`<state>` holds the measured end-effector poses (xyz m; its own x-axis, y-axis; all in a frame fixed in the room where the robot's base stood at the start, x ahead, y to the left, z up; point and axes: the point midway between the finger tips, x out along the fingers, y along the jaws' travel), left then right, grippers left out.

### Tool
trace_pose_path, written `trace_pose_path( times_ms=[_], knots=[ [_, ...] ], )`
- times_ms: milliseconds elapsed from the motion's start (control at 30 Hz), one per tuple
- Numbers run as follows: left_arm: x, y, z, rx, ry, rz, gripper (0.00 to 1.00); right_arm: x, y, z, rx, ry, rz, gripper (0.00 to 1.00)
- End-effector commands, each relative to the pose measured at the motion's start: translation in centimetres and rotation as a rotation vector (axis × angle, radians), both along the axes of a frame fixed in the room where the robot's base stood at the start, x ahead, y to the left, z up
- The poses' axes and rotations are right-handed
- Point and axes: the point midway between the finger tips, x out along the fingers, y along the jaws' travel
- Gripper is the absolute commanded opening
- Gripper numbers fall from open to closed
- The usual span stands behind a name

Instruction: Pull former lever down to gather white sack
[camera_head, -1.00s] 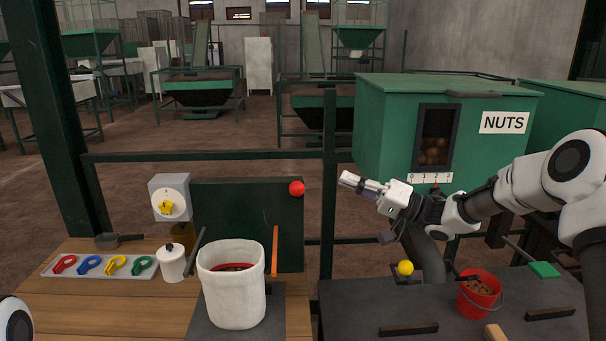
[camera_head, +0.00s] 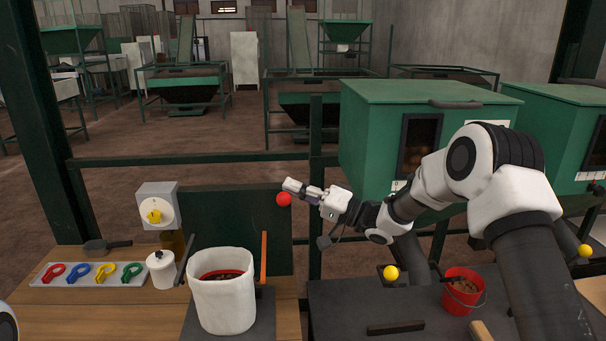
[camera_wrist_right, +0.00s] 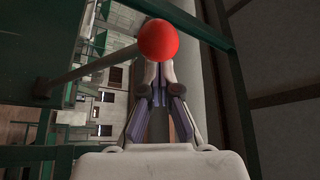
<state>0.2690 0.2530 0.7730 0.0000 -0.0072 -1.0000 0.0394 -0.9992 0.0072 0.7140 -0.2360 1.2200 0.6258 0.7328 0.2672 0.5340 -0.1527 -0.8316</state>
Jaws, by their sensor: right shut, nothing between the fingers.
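The white sack (camera_head: 222,303) stands open-topped on a dark plate, with brown contents and a red rim inside it. A red ball knob (camera_head: 284,199) shows in front of the dark green panel, above and right of the sack; I take it for the former lever's knob. In the right wrist view the red knob (camera_wrist_right: 172,43) sits on a rod at the fingertips. My right gripper (camera_head: 288,184) is shut with nothing between its fingers, beside and slightly above the knob. I cannot tell whether it touches the knob. My left gripper is not in view; only a bit of my left arm shows.
An orange bar (camera_head: 264,258) stands beside the sack. A white lidded jar (camera_head: 161,271) and a tray of coloured clips (camera_head: 48,283) lie left. A red bucket (camera_head: 461,292) and yellow knob (camera_head: 391,273) are right. A green rail (camera_head: 190,159) runs behind.

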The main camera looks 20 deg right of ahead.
Motion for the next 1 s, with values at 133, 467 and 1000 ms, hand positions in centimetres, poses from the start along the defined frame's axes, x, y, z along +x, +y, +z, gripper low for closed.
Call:
trace_pose_path(
  times_ms=[133,467,1000],
  knots=[
    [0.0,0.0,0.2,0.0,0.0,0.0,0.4,-0.5,0.2,-0.3,0.0,0.001,-0.001,0.0],
    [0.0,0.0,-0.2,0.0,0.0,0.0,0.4,-0.6,0.2,-0.9,-0.001,0.001,0.0,0.0],
    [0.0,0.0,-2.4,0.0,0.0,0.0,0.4,-2.2,0.7,-5.4,-0.001,-0.001,0.001,0.0]
  ],
)
